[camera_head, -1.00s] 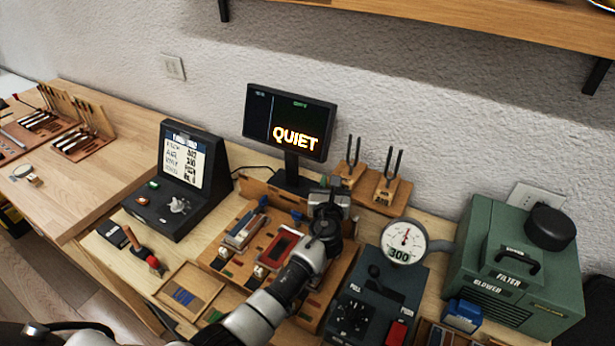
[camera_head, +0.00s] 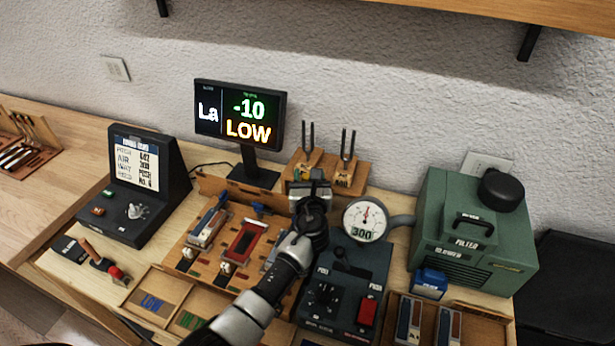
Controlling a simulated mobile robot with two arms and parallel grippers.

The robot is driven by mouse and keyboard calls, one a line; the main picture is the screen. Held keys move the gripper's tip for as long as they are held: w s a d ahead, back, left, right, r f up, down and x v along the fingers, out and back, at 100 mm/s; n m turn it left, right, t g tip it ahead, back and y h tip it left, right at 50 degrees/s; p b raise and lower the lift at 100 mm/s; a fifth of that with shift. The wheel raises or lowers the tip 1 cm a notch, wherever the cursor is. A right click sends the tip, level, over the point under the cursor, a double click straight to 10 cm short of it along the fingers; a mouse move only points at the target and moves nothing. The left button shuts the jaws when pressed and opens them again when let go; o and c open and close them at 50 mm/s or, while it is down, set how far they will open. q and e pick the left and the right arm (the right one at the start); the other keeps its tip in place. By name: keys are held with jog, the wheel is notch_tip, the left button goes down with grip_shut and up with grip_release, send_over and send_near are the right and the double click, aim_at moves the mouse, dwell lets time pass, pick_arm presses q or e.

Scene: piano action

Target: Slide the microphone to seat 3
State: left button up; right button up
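My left gripper (camera_head: 310,188) is at the back right of the wooden reed board (camera_head: 205,268), with my arm reaching up from the bottom of the picture. Its fingertips are at a small silver-grey block there, and I cannot tell whether they are open or shut. I cannot pick out the microphone for certain; it may be at or behind my gripper. The board holds a red-framed reed plate (camera_head: 243,241) and a grey one (camera_head: 208,228). My arm covers the board's right part, and seat 3 cannot be read. My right gripper is not in view.
A monitor (camera_head: 240,112) reads "La -10 LOW". Tuning forks (camera_head: 346,150) stand behind my gripper. A gauge (camera_head: 364,219) reading 300 and a dark control box (camera_head: 345,290) are close on the right. A green blower (camera_head: 474,235) stands further right, a black console (camera_head: 140,190) left.

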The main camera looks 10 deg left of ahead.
pick_arm(q)
jog(key=shift+s+a, duration=0.1)
jog(key=shift+s, duration=0.05)
jog(key=v, duration=1)
jog(key=shift+s+b, duration=0.25)
jog(key=shift+b, duration=0.1)
